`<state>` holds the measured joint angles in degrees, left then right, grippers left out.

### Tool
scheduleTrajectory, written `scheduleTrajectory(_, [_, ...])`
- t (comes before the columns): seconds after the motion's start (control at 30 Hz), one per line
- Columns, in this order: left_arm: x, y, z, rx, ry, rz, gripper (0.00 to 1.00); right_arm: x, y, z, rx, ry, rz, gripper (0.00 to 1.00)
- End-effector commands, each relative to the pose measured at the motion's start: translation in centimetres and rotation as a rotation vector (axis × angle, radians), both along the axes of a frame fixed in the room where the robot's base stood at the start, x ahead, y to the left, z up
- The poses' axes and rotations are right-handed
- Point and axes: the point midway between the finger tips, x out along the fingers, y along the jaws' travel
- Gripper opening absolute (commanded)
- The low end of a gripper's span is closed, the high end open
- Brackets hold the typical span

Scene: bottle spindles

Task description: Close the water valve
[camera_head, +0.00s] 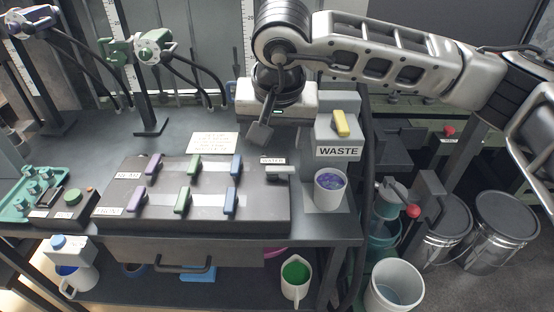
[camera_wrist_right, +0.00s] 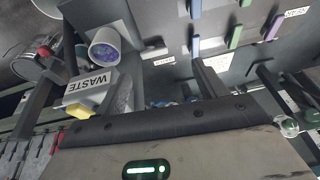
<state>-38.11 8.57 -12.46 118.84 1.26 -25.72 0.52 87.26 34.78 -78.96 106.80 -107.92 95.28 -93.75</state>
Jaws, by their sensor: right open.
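The water valve (camera_head: 280,173) is a short handle at the right end of the dark valve panel, just below a small WATER label (camera_head: 272,160). Its lever lies roughly sideways, toward the right edge of the panel. In the wrist view the valve (camera_wrist_right: 152,49) shows dark beside the WATER label (camera_wrist_right: 164,61). My right gripper (camera_head: 262,130) is open and empty, pointing down above and behind the valve, apart from it. One finger shows clearly in the head view; the other is mostly hidden. My left gripper is out of view.
A grey WASTE box (camera_head: 338,140) with a yellow handle (camera_head: 340,123) stands right of the valve, with a cup of purple-blue liquid (camera_head: 331,188) before it. Purple, green and blue handles stand along the panel (camera_head: 262,210). A paper note (camera_head: 213,142) lies behind it.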

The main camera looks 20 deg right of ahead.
Motion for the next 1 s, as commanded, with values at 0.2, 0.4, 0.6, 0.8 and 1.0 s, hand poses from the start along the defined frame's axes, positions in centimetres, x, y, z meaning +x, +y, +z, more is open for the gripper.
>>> scheduleTrajectory(0.2, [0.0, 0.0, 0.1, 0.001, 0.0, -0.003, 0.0, 1.3, -1.9, 0.2, -0.086, -0.049, 0.001, 0.71])
scheduleTrajectory(0.4, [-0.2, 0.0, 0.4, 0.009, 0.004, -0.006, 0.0, 2.6, -2.2, -3.3, -0.083, -0.044, 0.0, 0.71])
scheduleTrajectory(0.6, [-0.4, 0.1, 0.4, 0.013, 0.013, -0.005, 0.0, 4.2, -2.6, -7.4, -0.081, -0.043, -0.001, 0.71])
scheduleTrajectory(0.8, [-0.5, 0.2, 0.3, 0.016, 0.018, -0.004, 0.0, 5.6, -3.0, -11.0, -0.079, -0.045, 0.0, 0.71])
scheduleTrajectory(1.0, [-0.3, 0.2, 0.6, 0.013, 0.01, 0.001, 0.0, 6.5, -3.3, -13.0, -0.079, -0.046, 0.001, 0.71])
